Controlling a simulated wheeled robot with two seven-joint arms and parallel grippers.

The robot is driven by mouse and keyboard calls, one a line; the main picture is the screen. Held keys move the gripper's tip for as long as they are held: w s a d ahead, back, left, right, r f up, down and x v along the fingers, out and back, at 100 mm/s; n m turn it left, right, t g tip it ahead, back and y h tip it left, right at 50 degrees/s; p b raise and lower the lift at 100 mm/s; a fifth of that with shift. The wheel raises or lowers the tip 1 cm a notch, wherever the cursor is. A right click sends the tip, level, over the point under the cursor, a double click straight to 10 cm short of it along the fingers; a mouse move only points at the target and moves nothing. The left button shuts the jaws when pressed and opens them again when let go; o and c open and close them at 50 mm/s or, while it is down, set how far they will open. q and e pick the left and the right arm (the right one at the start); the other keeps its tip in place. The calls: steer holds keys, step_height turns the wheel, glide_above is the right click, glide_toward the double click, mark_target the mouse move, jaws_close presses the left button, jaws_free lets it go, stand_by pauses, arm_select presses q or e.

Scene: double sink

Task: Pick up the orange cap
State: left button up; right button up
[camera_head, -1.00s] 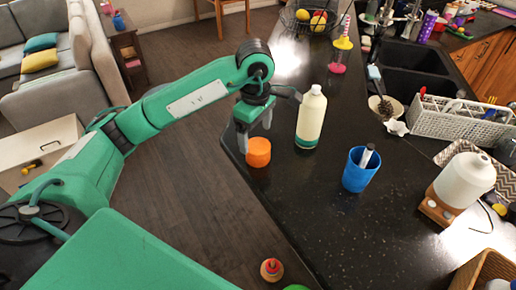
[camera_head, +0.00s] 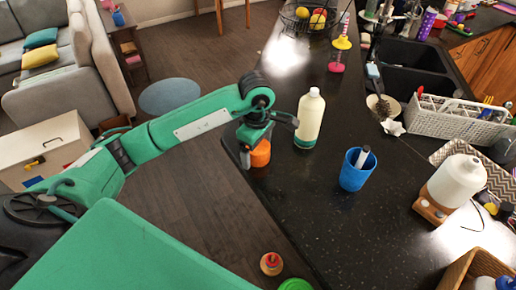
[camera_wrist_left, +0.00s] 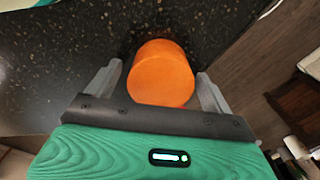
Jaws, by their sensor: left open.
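The orange cap (camera_head: 261,154) stands on the dark counter near its left corner. My left gripper (camera_head: 254,156) is lowered over it and hides part of it in the head view. In the left wrist view the orange cap (camera_wrist_left: 161,74) lies between the two grey fingers of my left gripper (camera_wrist_left: 160,85). The fingers are open, one on each side of the cap. A gap shows on the left side; the right finger is very close to the cap, and I cannot tell if it touches. My right gripper is not in view.
A cream bottle (camera_head: 309,118) stands just right of my left gripper. A blue cup (camera_head: 356,169) with a marker in it stands further right. The counter's left edge (camera_head: 262,196) runs close by the cap.

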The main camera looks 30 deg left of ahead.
arm_select(q)
steer(key=c, duration=1)
steer(key=shift+c, duration=0.2)
steer(key=shift+r, duration=0.1)
steer(key=shift+r, duration=0.5)
step_height(320, 180, up, 19)
steer(key=b, duration=0.3)
steer(key=shift+f, duration=0.2)
